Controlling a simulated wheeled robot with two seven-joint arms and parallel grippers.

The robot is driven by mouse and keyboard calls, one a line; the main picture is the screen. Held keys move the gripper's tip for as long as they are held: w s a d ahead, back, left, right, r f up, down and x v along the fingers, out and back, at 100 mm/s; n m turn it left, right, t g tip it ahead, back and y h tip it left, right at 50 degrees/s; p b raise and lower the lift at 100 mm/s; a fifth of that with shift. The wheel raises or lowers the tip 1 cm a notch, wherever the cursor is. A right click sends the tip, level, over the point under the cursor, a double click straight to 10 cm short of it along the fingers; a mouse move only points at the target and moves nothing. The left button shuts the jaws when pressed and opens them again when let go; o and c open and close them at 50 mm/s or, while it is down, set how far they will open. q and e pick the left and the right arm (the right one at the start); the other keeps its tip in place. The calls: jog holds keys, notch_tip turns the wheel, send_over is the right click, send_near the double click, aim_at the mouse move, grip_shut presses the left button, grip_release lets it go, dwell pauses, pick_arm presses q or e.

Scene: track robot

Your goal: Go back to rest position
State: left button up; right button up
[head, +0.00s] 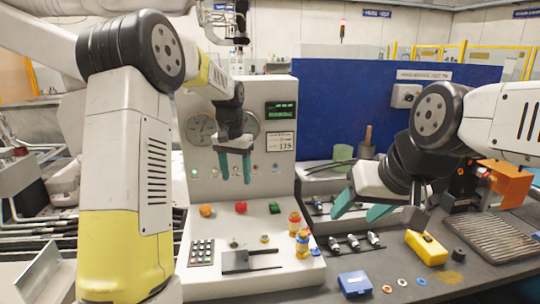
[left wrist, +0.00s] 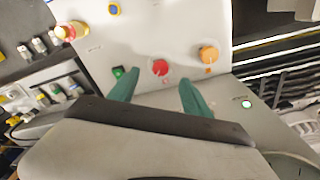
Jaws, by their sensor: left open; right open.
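My left gripper (head: 235,166) is open and empty in front of the upright face of the control panel (head: 283,160), above the row of buttons. In the left wrist view its two green fingers (left wrist: 161,95) stand apart, with a red button (left wrist: 160,67) showing between them. The green button (left wrist: 118,72) and orange knob (left wrist: 208,54) are beside the fingers. My right gripper (head: 362,211) is open, with its green fingers pointing down and left above the dark bench (head: 440,283). Nothing shows between its fingers.
Red and yellow pieces (head: 301,243) stand on the panel's right edge. A blue box (head: 355,284), a yellow block (head: 426,248) and small rings (head: 402,282) lie on the bench. A ribbed tray (head: 490,238) and orange part (head: 508,182) are at right. A blue partition (head: 340,105) stands behind.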

pick_arm(q)
jog(key=s+a+r+n+t, duration=0.1)
jog(key=s+r, duration=0.4)
jog(key=s, duration=0.2)
jog(key=s+r+t, duration=0.2)
jog(key=s+r, duration=0.2)
jog(key=s, duration=0.3)
jog(key=s+f+n+t+h, duration=0.1)
jog(key=s+n+t, duration=0.1)
jog(key=s, duration=1.3)
jog(key=shift+s+h, duration=0.2)
jog(key=shift+h, duration=0.2)
jog(key=shift+d, duration=0.1)
dwell(0.5)
